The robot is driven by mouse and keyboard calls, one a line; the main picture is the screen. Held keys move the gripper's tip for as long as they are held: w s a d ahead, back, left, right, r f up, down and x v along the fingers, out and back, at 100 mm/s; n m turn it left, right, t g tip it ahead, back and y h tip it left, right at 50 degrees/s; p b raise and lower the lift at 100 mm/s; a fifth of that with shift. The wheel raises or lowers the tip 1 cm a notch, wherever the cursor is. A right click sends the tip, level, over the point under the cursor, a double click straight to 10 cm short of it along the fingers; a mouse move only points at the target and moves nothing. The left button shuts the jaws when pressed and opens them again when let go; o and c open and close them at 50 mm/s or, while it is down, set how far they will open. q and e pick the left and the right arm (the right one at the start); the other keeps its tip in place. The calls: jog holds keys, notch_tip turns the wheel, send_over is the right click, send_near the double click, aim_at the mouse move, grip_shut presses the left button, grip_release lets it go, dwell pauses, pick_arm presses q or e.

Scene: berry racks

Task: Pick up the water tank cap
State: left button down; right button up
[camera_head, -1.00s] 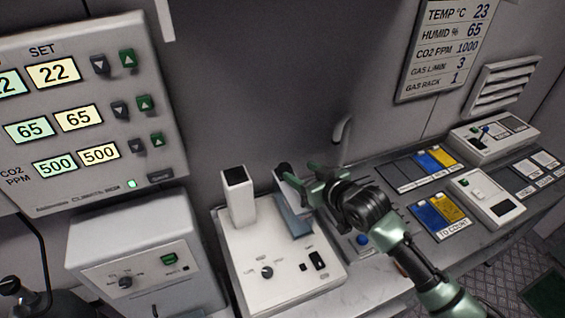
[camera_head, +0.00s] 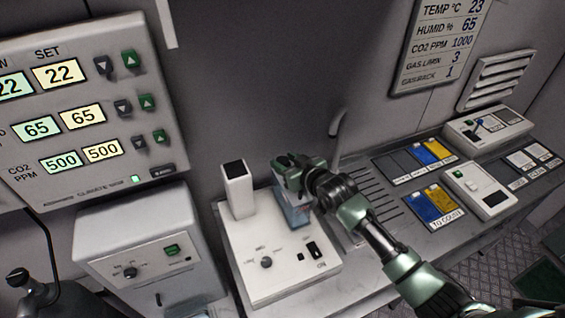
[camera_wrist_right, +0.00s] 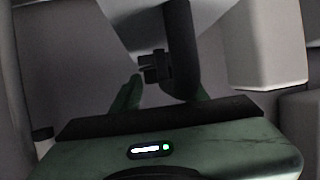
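A pale blue, translucent water tank (camera_head: 298,211) stands on the white unit at the middle of the head view. My right gripper (camera_head: 284,172) is at the tank's top, reaching in from the right, and covers most of it. The cap cannot be made out in the head view. In the right wrist view, the green fingers of my right gripper (camera_wrist_right: 163,95) stand apart. A dark upright piece and a small dark ridged piece (camera_wrist_right: 150,68) show at the gap between them; I cannot tell if either is the cap, or whether they touch the fingers. My left gripper is not in view.
The white unit (camera_head: 275,268) has a dial, a switch and a white square post (camera_head: 237,190) left of the tank. A climate panel (camera_head: 95,110) hangs left. Blue and yellow trays (camera_head: 436,207) and small devices stand on the bench at right.

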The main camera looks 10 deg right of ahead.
grip_shut()
jog(key=shift+r, duration=0.1)
